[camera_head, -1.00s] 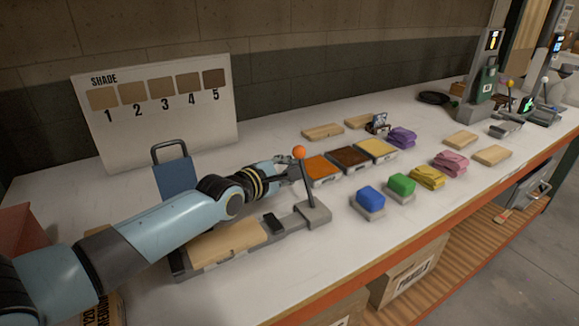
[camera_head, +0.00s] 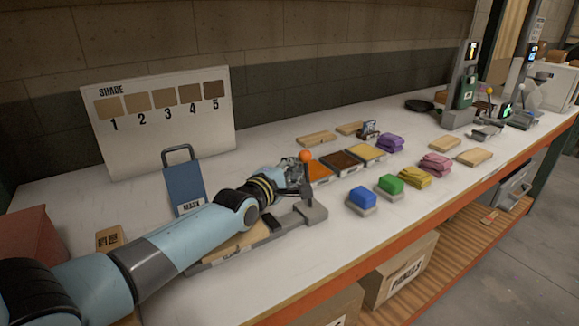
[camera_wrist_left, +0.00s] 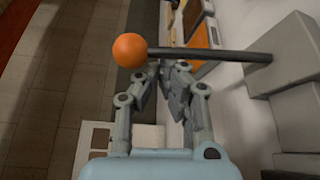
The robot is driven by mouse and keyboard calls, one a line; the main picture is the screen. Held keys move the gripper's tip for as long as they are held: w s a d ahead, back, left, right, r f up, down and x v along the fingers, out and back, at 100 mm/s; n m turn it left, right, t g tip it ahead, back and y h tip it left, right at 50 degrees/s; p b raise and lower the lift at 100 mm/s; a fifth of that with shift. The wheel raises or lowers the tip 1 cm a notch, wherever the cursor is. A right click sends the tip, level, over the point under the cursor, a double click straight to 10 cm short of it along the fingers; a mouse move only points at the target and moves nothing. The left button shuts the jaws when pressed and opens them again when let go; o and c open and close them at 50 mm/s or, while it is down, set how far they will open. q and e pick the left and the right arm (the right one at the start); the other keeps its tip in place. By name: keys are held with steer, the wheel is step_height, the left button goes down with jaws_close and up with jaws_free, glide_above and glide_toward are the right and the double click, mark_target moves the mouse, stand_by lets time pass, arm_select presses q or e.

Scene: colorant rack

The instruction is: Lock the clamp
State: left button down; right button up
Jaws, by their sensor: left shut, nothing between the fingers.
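The clamp (camera_head: 312,214) is a grey block at the right end of a long fixture that bears a tan board (camera_head: 232,246). Its dark lever (camera_head: 309,190) stands up from the block, with an orange ball knob (camera_head: 305,156) on top. My left gripper (camera_head: 299,177) is shut and empty, right beside the lever just below the knob. In the left wrist view the lever (camera_wrist_left: 215,54) runs across just beyond the shut fingertips (camera_wrist_left: 168,72), with the knob (camera_wrist_left: 130,49) to their left. I cannot tell whether they touch. My right gripper is out of view.
Orange, brown and yellow trays (camera_head: 367,152) lie behind the clamp. The bench's orange front edge (camera_head: 400,230) is nearby.

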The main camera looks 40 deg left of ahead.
mark_target(306, 167)
arm_select(q)
steer(key=d+m, duration=0.1)
steer(key=d+m+t, duration=0.1)
steer(key=s+d+m+b, duration=0.1)
steer(key=shift+s+r+t, duration=0.1)
steer(key=shift+r+t, duration=0.15)
steer(key=shift+t, duration=0.15)
steer(key=d+m+b, duration=0.1)
steer(key=m+b, duration=0.1)
steer(key=s+d+m+t+b, duration=0.1)
steer(key=d+m+b, duration=0.1)
steer(key=shift+s+d+f+t, duration=0.1)
steer(key=shift+s+f+t, duration=0.1)
steer(key=shift+t, duration=0.1)
steer(key=shift+s+d+m+b, duration=0.1)
steer(key=shift+d+m+b, duration=0.25)
steer(key=shift+m+b, duration=0.25)
steer(key=shift+s+d+m+t+h, duration=0.1)
steer(key=shift+d+m+t+h, duration=0.1)
steer(key=shift+m+t+h, duration=0.15)
